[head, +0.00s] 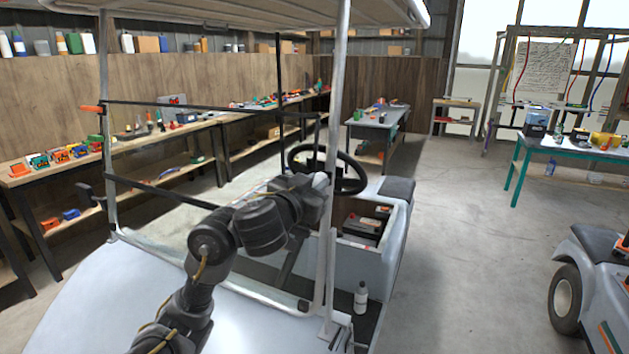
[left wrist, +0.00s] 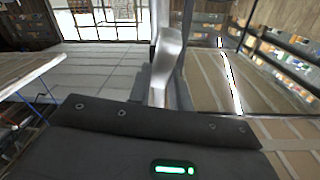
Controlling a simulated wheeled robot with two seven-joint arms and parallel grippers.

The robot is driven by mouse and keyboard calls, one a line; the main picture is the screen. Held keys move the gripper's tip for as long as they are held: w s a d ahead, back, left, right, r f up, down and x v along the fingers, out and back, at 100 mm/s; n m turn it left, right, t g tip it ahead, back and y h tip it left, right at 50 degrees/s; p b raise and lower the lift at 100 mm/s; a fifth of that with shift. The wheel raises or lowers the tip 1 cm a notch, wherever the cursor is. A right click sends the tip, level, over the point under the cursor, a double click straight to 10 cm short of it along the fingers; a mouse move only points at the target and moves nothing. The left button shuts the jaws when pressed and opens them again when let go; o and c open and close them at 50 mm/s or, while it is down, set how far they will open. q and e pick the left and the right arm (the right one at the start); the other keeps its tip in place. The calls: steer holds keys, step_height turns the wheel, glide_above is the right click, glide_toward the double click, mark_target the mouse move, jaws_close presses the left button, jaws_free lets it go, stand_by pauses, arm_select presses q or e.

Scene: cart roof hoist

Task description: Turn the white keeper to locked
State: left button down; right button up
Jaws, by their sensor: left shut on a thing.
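My left arm reaches up from the bottom of the head view to the cart's near roof post (head: 338,120). My left gripper (head: 321,183) is at this post, and its fingertips are hard to make out there. In the left wrist view, a pale piece (left wrist: 167,58), which looks like the white keeper, rises from between the jaws in front of the post. My left gripper is shut on it. The keeper's turn, locked or not, cannot be read. My right gripper is not in view.
The cart's roof (head: 250,10) hangs above, and a black steering wheel (head: 350,172) is behind the post. A white bottle (head: 361,298) stands on the cart floor. An orange-ended part (head: 92,109) sits on the far post.

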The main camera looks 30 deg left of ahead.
arm_select(q)
steer(key=m+p, duration=0.1)
steer(key=m, duration=0.1)
steer(key=m+h+p, duration=0.1)
steer(key=m, duration=0.2)
steer(key=shift+a+r+p, duration=0.1)
steer(key=shift+r+p, duration=0.1)
steer(key=shift+p, duration=0.15)
steer(key=m+g+h+p, duration=0.1)
steer(key=m+p, duration=0.1)
steer(key=m, duration=0.2)
steer(key=shift+m, duration=0.3)
steer(key=m+p, duration=0.2)
steer(key=m, duration=0.2)
steer(key=shift+a+r+g+h+p, duration=0.1)
steer(key=shift+g+h+p, duration=0.2)
steer(key=shift+g+p, duration=0.1)
steer(key=shift+m+g+p, duration=0.3)
steer(key=shift+m+p, duration=0.3)
steer(key=shift+m, duration=1)
steer(key=c, duration=1.3)
jaws_free()
steer(key=shift+w, duration=0.1)
